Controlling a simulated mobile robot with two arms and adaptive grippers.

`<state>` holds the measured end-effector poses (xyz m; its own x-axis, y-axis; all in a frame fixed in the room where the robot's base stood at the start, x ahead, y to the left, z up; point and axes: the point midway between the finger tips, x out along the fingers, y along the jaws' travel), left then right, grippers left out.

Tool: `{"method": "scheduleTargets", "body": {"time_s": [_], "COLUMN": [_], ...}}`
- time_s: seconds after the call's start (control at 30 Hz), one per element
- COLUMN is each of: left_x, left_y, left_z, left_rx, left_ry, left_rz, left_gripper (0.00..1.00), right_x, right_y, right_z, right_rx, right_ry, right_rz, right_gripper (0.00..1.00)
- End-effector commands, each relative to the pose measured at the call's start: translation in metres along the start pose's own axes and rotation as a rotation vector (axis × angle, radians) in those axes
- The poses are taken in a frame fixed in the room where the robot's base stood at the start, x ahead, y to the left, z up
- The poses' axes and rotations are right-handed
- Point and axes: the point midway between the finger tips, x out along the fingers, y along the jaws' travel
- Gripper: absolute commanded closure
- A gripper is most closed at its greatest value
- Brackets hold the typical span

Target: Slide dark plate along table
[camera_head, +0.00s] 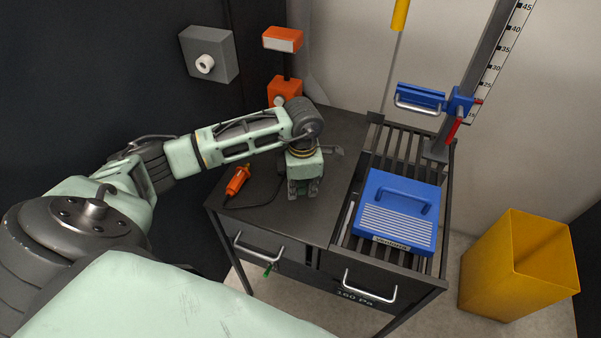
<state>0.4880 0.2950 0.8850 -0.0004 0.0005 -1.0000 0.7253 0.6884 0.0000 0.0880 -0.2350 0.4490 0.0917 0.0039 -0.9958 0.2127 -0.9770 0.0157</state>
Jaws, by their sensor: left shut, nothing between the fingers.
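My left arm comes in from the left, and my left gripper (303,192) points down at the dark table top (255,208). Its fingers are together with nothing seen between them. It is over the left half of the table, left of the slatted rack; I cannot tell if the fingertips touch the surface. I cannot pick out a separate dark plate against the dark top; part of the surface is hidden behind the gripper and arm. My right gripper is not in view.
An orange tool (237,181) with a dark cable lies left of the gripper. A blue box (397,215) sits on the slatted rack (404,142) at the right. An orange device (284,88) stands at the back. A yellow bin (490,265) is on the floor at right.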

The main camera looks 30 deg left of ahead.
Motion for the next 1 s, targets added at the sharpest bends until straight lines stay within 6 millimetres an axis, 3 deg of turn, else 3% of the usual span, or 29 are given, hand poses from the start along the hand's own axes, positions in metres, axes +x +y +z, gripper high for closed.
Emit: {"method": "scheduleTargets", "body": {"time_s": [0.57, 1.0], "left_x": [0.006, 0.007], "left_y": [0.001, 0.018], "left_z": [0.000, 0.003], "left_rx": [0.000, -0.001], "left_ry": [-0.001, 0.000], "left_rz": [0.000, 0.001], "left_gripper": [1.00, 1.00], "right_x": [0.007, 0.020], "right_y": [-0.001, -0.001], "right_z": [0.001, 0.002], "right_rx": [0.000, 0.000], "right_ry": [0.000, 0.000], "right_rz": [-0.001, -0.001], "right_gripper": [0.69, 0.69]}}
